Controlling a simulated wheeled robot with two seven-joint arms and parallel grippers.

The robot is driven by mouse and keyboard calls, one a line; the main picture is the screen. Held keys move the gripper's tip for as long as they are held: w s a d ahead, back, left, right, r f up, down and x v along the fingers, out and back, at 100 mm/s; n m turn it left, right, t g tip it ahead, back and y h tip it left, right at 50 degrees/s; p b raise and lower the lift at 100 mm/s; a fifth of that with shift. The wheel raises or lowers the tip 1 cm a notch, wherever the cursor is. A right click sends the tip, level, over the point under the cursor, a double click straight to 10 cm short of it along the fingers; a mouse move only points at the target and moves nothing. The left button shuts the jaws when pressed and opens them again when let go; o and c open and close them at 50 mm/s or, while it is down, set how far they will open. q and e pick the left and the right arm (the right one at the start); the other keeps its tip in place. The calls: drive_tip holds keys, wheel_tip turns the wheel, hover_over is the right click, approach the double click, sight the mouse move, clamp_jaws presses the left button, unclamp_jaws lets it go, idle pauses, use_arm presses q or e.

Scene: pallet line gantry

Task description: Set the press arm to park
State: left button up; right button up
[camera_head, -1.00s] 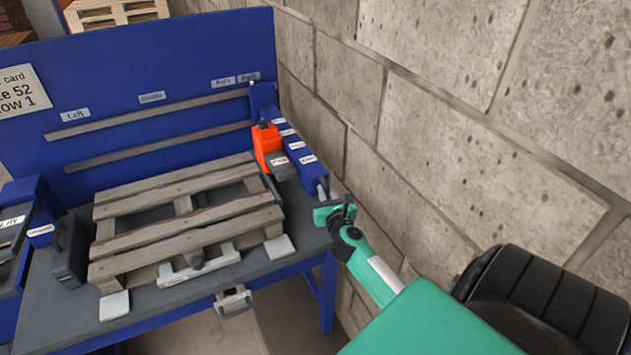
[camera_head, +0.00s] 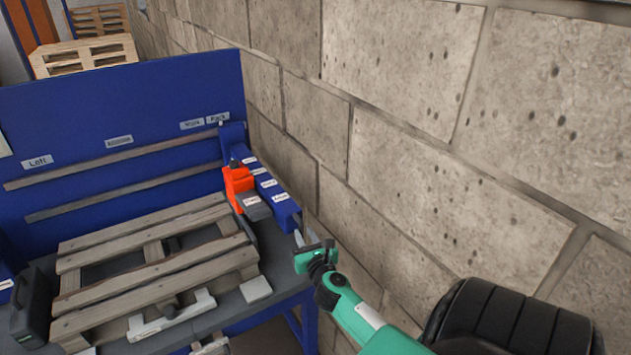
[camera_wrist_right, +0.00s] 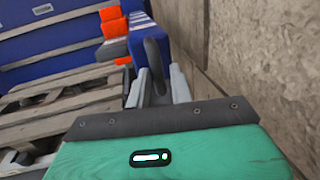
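An orange block (camera_head: 237,187) with a dark knob on top stands at the back right of the bench, beside a blue labelled housing (camera_head: 270,188). I cannot tell for sure which part is the press arm. My right gripper (camera_head: 301,238) is at the front end of that housing, fingers toward it. In the right wrist view a dark curved lever (camera_wrist_right: 155,65) stands between the two grey fingers (camera_wrist_right: 157,88), which are apart. I cannot tell whether they touch it. The orange block (camera_wrist_right: 112,22) shows beyond them, to the left. My left gripper is not in view.
A wooden pallet (camera_head: 150,290) lies on the grey bench to the left of the housing. A blue back panel (camera_head: 100,95) with labels and slats rises behind it. A concrete block wall (camera_head: 420,150) runs close along the right side.

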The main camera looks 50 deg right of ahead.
drive_tip(key=b+v, duration=0.2)
drive_tip(key=v, duration=0.9)
drive_tip(key=shift+w, duration=0.1)
